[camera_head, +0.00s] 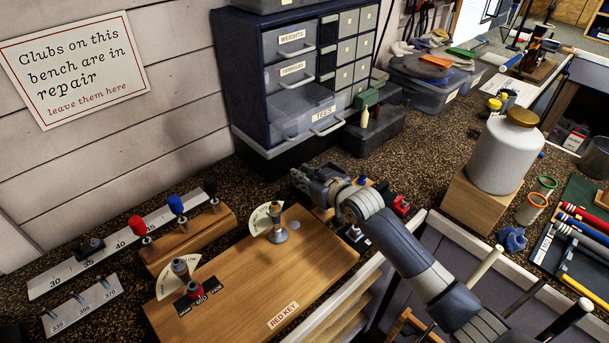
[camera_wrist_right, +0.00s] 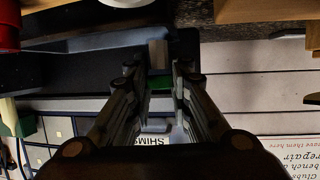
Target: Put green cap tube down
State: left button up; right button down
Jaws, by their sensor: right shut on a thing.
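My right gripper (camera_head: 303,179) reaches in from the lower right, above the dark bench top behind the wooden board. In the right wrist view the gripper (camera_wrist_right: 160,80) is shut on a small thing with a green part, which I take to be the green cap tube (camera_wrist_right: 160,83). A tan piece (camera_wrist_right: 158,54) shows just beyond the green part; I cannot tell whether it belongs to the tube. In the head view the held thing is hidden by the gripper. My left gripper is not in view.
The wooden board (camera_head: 245,268) with dials lies in front. A drawer cabinet (camera_head: 262,80) and black case (camera_head: 375,133) stand behind. A white jar (camera_head: 505,155) on a wooden block stands right. A black tray (camera_wrist_right: 75,62) shows past the fingers in the wrist view.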

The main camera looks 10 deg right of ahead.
jog(key=c, duration=1.5)
grip_release()
jog(key=shift+o, duration=0.2)
jog(key=shift+r+p, duration=0.3)
jog(key=shift+r, duration=0.2)
jog(key=b+v, duration=0.1)
jog(key=v, duration=1.1)
jog(key=shift+b, duration=0.4)
jog(key=shift+r, duration=0.1)
